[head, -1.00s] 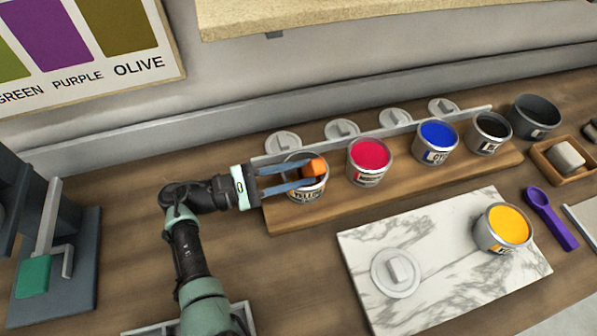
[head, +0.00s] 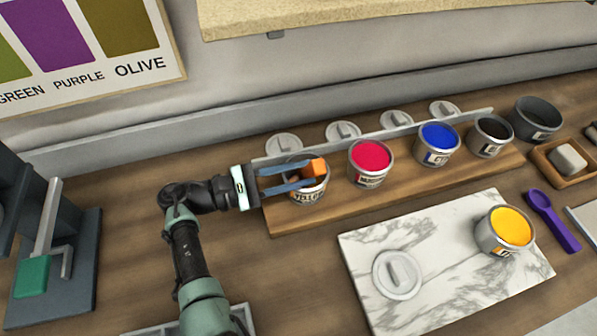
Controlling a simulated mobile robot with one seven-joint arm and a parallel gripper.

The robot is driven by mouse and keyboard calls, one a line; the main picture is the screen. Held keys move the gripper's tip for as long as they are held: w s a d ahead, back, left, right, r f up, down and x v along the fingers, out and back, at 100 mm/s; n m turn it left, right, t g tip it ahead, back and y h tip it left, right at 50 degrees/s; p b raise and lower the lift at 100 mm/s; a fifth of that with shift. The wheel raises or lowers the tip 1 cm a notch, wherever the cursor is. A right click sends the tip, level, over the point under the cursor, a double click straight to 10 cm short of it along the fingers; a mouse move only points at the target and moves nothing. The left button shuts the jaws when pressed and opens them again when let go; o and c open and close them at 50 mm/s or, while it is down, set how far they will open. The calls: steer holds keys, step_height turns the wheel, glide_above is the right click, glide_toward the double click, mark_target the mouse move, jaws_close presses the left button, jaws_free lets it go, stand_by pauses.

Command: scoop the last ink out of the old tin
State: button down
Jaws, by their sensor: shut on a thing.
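My gripper (head: 305,174), with blue fingers, reaches in from the left over the leftmost tin on the wooden stand. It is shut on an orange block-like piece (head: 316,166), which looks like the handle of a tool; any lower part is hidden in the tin. This tin (head: 309,197) is grey and open, with a partly readable label that seems to say yellow. The fingers and orange piece cover much of its mouth, so I cannot tell how much ink is inside. Another open tin (head: 507,228), full of yellow-orange ink, stands on the marble slab (head: 452,262).
Open red (head: 370,160), blue (head: 438,138) and black (head: 490,134) tins share the wooden stand (head: 400,188). Grey lids lie behind; one lid (head: 397,275) is on the slab.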

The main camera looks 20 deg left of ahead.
step_height(320, 180, up, 10)
steer(key=p, duration=1)
steer(key=shift+f+p, duration=0.15)
steer(key=shift+p, duration=0.25)
